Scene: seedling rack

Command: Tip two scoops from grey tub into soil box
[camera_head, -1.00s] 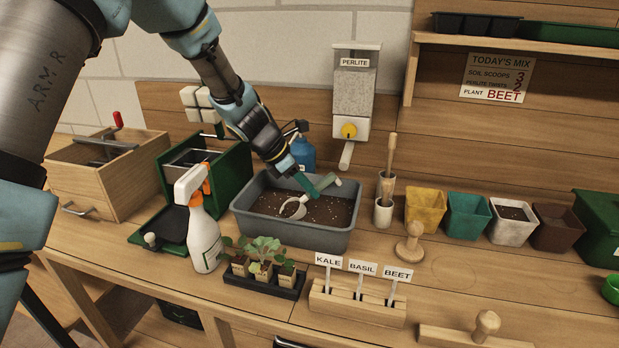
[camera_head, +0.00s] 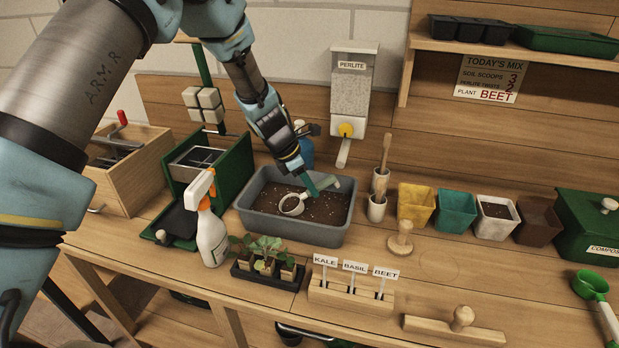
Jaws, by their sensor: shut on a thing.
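The grey tub (camera_head: 296,231) stands mid-bench and holds dark soil (camera_head: 325,208) with white specks. My gripper (camera_head: 308,182) is over the tub, pointing down, shut on the teal handle of a scoop. The scoop's pale bowl (camera_head: 292,205) is low in the tub, at or just above the soil; I cannot tell whether it holds any. No box is labelled soil. A green open-fronted box (camera_head: 232,165) with a metal part inside stands left of the tub, and a wooden box (camera_head: 142,180) stands farther left.
A white spray bottle (camera_head: 211,238) and a seedling tray (camera_head: 266,277) stand in front of the tub. The perlite dispenser (camera_head: 352,95) hangs behind. Several coloured pots, including a yellow one (camera_head: 416,204), and a green compost bin (camera_head: 590,225) line the right. Label block (camera_head: 350,300) in front.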

